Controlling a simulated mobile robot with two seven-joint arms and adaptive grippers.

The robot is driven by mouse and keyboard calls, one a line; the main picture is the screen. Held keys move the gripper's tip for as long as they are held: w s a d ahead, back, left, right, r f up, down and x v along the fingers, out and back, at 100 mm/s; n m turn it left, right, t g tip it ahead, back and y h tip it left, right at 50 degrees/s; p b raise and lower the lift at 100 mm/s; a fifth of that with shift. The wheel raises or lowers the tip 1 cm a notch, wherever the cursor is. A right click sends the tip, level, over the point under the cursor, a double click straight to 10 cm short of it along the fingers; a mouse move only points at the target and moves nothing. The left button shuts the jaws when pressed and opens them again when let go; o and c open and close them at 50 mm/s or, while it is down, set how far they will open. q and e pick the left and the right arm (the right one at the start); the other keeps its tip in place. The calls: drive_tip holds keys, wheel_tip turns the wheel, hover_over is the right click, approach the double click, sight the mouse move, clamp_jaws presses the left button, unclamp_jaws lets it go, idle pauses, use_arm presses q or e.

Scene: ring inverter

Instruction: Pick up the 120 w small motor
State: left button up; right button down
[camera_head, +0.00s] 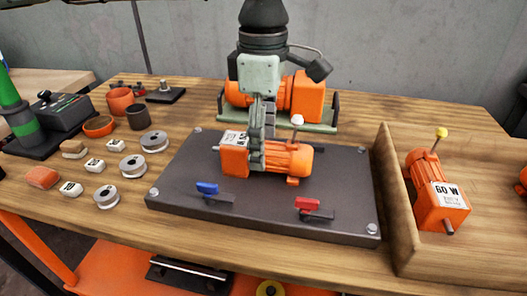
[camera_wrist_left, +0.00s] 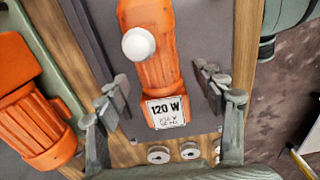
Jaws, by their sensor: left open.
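The 120 W small motor (camera_wrist_left: 160,70) is orange, with a white "120 W" label on its end face and a white ball-topped stem. In the head view the motor (camera_head: 292,160) lies on a dark plate (camera_head: 170,190), with its label too small to read. My left gripper (camera_head: 262,150) reaches down over its middle, one finger in front of the body. In the left wrist view my left gripper (camera_wrist_left: 165,95) is open, with its fingers on either side of the motor and gaps showing. The far finger is mostly hidden in the head view. My right gripper is not in view.
A larger orange motor (camera_head: 308,97) stands on a green base behind the plate. A wooden tray (camera_head: 400,215) on the right holds a 60 W motor (camera_head: 437,195). Blue (camera_head: 207,188) and red (camera_head: 308,204) levers sit on the plate's front. Small parts and cups crowd the left.

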use_arm(q)
drive_tip(key=shift+f, duration=1.1)
clamp_jaws()
drive_tip(key=shift+w+r, duration=0.1)
drive_tip(key=shift+r, duration=0.05)
